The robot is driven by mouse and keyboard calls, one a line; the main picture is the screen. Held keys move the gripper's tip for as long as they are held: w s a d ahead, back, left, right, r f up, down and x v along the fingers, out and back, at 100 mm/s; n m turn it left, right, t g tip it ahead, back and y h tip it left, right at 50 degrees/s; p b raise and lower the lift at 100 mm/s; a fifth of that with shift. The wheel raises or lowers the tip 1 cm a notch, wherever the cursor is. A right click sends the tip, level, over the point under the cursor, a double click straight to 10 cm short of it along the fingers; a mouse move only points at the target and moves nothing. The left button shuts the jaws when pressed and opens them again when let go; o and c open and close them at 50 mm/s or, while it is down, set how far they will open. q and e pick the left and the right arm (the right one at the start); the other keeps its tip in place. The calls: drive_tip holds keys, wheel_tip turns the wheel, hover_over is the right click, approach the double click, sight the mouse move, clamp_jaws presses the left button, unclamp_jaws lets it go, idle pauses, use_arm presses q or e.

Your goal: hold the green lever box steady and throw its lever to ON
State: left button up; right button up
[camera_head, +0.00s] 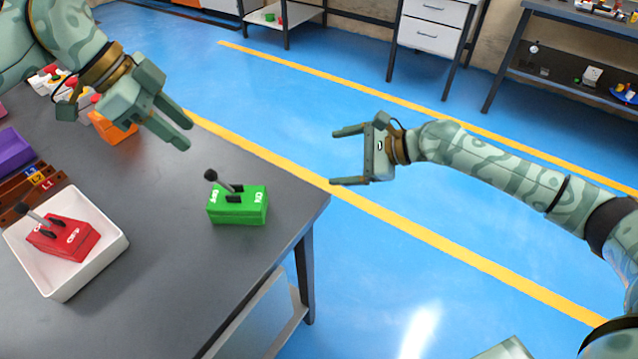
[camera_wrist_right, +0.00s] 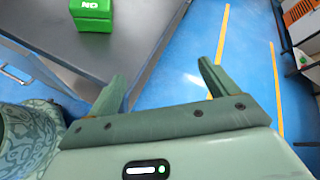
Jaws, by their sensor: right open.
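The green lever box (camera_head: 240,208) stands on the grey table near its right corner. Its lever (camera_head: 222,182), with a black knob, leans left towards the end marked OFF; the ON mark is at the right end. In the right wrist view, part of the green box (camera_wrist_right: 92,14) shows at the top, cut off by the frame edge. My left gripper (camera_head: 187,134) is open and empty, above the table, up and left of the box. My right gripper (camera_head: 335,156) is open and empty, beyond the table edge to the right of the box, touching nothing.
A red lever box (camera_head: 66,238) sits in a white tray (camera_head: 70,287) on the left of the table (camera_head: 170,260). The table around the green box is clear.

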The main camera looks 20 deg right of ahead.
sight(246, 205)
drive_tip(key=s+a+m+g+y, duration=0.2)
drive_tip(key=s+a+g+y, duration=0.1)
drive_tip(key=s+a, duration=0.4)
drive_tip(key=x, duration=1.7)
drive_tip(key=shift+w+r, duration=0.3)
drive_tip(key=shift+r, duration=0.1)
drive_tip(key=c, duration=1.2)
drive_tip(key=o, duration=0.9)
drive_tip(key=shift+d, duration=0.15)
